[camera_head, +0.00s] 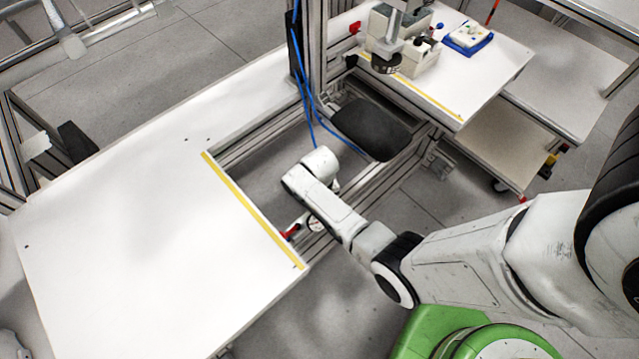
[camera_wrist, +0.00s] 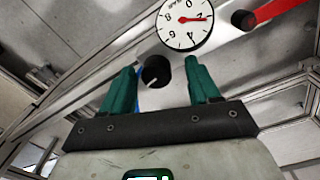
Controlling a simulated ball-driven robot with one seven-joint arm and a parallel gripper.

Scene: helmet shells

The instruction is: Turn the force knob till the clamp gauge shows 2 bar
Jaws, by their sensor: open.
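The force knob (camera_wrist: 156,71) is a small black round knob with a pale mark, seen in the wrist view. The clamp gauge (camera_wrist: 183,27) is a white dial above it, with a red needle pointing right near the figure 2; the exact reading is hard to tell. The gauge also shows small in the head view (camera_head: 315,224). My gripper (camera_wrist: 159,66) is open, its green fingers on either side of the knob with gaps visible. I cannot tell whether the knob lies between the fingertips or just beyond them. In the head view my arm hides the knob.
A white table (camera_head: 130,220) with a yellow edge strip lies left. Blue hoses (camera_head: 306,90) hang by the frame post. A fixture (camera_head: 400,45) and blue tray (camera_head: 467,38) stand at the back.

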